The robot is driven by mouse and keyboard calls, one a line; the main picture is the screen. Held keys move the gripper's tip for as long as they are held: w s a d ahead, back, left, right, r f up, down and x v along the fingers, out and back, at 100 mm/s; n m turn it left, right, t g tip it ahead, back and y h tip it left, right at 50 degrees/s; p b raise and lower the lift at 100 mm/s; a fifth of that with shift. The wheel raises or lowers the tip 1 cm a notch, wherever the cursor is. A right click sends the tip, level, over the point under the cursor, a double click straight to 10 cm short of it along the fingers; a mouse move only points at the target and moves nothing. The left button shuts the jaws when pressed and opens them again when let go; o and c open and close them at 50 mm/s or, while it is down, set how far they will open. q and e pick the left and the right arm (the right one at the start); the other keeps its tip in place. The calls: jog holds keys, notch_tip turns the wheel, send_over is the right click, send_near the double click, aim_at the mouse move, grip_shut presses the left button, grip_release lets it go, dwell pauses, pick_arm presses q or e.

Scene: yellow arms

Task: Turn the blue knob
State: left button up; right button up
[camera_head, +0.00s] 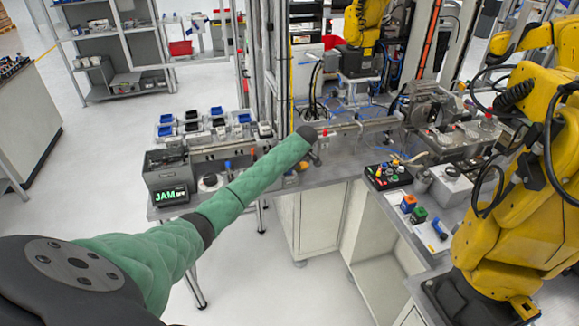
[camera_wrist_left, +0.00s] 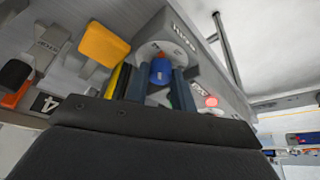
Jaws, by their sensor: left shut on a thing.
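The blue knob (camera_wrist_left: 160,72) sits on a round light plate on a grey control box (camera_wrist_left: 205,60) in the left wrist view. The two fingers of my left gripper (camera_wrist_left: 160,86) stand on either side of the knob and are shut on it. In the head view my green left arm reaches across to the bench, and the left gripper (camera_head: 315,156) is small and mostly hidden beyond the wrist. I cannot make out the gripped knob there. My right gripper is not in view.
An orange block (camera_wrist_left: 104,45) lies to the left. In the head view, a JAM display (camera_head: 171,195) and blue bins (camera_head: 192,115) stand left of my arm. A yellow robot arm (camera_head: 525,190) stands at the right.

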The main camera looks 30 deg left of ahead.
pick_arm(q)
jog(key=shift+w+n+g, duration=0.1)
jog(key=shift+n+g, duration=0.3)
jog(key=shift+n, duration=0.6)
jog(key=shift+n+p, duration=0.3)
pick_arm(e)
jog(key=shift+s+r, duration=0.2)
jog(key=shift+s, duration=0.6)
pick_arm(q)
jog(key=shift+n+g, duration=0.3)
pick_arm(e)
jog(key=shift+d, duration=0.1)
pick_arm(q)
jog(key=o, duration=0.6)
jog(key=shift+r, duration=0.1)
jog(key=shift+o, duration=0.5)
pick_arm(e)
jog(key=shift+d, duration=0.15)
